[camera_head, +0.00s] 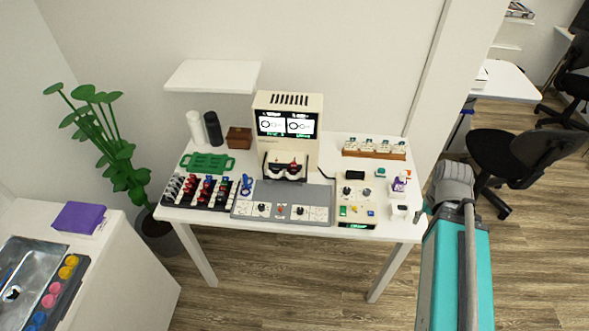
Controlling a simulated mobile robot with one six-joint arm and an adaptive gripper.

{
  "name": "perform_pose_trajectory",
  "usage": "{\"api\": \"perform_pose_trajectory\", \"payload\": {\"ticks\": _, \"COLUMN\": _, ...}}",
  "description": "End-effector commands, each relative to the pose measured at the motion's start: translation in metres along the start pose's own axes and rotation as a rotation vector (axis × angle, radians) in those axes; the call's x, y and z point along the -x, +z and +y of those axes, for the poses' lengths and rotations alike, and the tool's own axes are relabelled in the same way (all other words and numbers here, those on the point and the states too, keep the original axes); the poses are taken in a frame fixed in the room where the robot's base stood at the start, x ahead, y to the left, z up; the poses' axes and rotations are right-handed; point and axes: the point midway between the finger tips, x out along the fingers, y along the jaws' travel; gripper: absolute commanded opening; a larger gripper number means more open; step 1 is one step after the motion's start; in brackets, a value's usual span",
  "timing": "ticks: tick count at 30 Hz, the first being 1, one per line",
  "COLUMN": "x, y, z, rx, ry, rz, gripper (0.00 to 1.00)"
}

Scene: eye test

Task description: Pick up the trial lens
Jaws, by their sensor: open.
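A black rack (227,207) stands at the front left of the white table. It holds rows of small grey, red and dark pieces that look like trial lenses (205,188); they are too small to tell apart. A blue looped piece (247,184) is at the rack's right end; I cannot tell whether it is a lens. Red and dark pieces (293,168) also sit in the front opening of the cream eye-test machine (287,100). My arm is at the right, beyond the table's right edge, away from the rack. I cannot make out my gripper.
A grey control panel (282,188) lies right of the rack. A green tray (192,164), two bottles (213,128) and a brown box (239,137) stand behind it. A wooden rack (374,155) and small boxes fill the right. A white shelf (213,76) hangs above.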

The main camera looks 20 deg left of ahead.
Motion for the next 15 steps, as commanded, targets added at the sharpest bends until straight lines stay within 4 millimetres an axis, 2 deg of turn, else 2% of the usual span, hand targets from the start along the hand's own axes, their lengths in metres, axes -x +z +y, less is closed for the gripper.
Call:
{"api": "perform_pose_trajectory", "payload": {"ticks": 7, "x": 0.003, "y": -0.014, "z": -0.012, "rx": 0.068, "ry": 0.000, "rz": 0.000, "gripper": 0.53}}
{"api": "perform_pose_trajectory", "payload": {"ticks": 11, "x": 0.006, "y": -0.033, "z": -0.039, "rx": 0.184, "ry": 0.000, "rz": 0.000, "gripper": 0.53}}
{"api": "perform_pose_trajectory", "payload": {"ticks": 15, "x": 0.012, "y": -0.061, "z": -0.073, "rx": 0.362, "ry": 0.000, "rz": 0.000, "gripper": 0.53}}
